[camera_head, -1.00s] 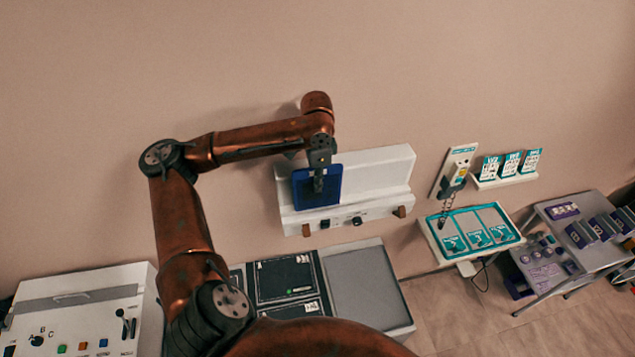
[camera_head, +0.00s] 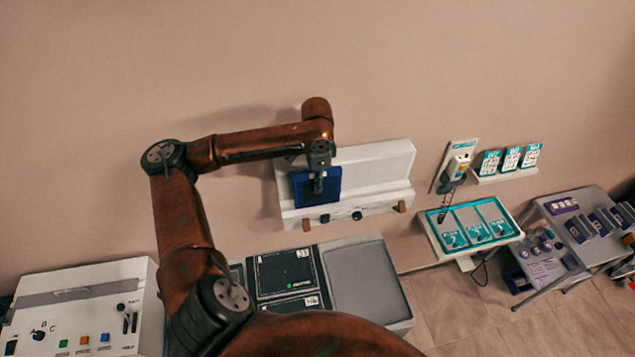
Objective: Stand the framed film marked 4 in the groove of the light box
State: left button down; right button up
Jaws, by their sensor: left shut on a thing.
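The framed film (camera_head: 330,192) is a dark blue square held upright by my left gripper (camera_head: 318,186). The gripper is shut on it from above and hides part of it. The film is in front of the left half of the white light box (camera_head: 379,170) on the wall. Its lower edge is near the box's front ledge; I cannot tell whether it sits in the groove. The number on the film cannot be read. My right gripper is not in view.
Below the light box is a bench with dark panels (camera_head: 287,272) and a grey plate (camera_head: 362,279). A white control console (camera_head: 78,310) stands at lower left. A teal-edged tray (camera_head: 470,230), a wall handset (camera_head: 455,170) and small cards (camera_head: 511,159) are at right.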

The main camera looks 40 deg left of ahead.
pick_arm(q)
jog(key=c, duration=2)
grip_release()
notch_tip(320, 180, up, 12)
jog(key=shift+s, duration=0.1)
jog(key=shift+r, duration=3)
